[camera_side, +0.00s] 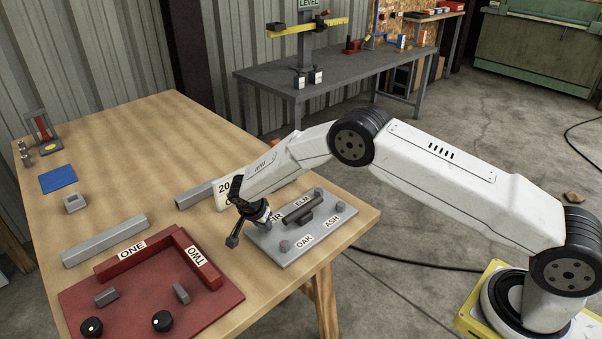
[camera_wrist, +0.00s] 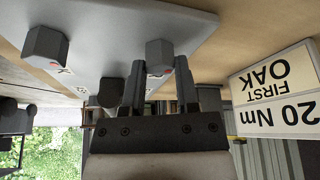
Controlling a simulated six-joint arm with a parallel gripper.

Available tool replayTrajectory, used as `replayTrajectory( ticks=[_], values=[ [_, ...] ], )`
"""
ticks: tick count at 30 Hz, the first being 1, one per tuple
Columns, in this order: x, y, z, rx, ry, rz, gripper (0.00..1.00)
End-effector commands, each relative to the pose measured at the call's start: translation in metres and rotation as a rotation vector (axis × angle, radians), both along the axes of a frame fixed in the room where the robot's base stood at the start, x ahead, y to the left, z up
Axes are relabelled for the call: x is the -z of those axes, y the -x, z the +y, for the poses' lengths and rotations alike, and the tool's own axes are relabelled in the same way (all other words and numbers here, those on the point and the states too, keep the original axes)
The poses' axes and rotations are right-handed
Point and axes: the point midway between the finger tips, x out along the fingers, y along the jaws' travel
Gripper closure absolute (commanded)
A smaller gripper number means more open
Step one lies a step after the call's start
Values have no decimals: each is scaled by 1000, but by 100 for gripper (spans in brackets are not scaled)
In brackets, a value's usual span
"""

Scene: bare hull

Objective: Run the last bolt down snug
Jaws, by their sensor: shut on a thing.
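A light grey plate (camera_side: 294,258) lies on the wooden bench with tags reading ELM, OAK, ASH and a partly hidden one ending in R. My gripper (camera_side: 257,216) is down at the plate's left corner by the partly hidden tag. In the wrist view my gripper (camera_wrist: 150,82) is shut, with a grey bolt head (camera_wrist: 160,53) at its fingertips; the exact contact is hard to see. Another bolt head (camera_wrist: 45,45) stands apart at left, with a red mark beside it.
A card (camera_wrist: 275,90) reading 20 Nm, FIRST OAK stands close by. A dark bar (camera_side: 298,209) lies on the plate. A red fixture (camera_side: 210,300) with tags ONE and TWO sits left of the plate, near grey bars. The bench's far part is mostly clear.

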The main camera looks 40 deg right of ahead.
Motion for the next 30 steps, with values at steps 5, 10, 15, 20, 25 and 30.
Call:
replayTrajectory(
  ticks=[5, 10, 15, 20, 25, 30],
  values=[
    [0, 0, 1, 57, -1, 0, 100],
    [0, 0, 1, 74, -1, 0, 100],
    [0, 0, 1, 75, -2, 0, 100],
    [0, 0, 1, 75, -2, 0, 58],
    [0, 0, 1, 74, -1, 0, 26],
    [0, 0, 0, 74, -1, 0, 26]
  ],
)
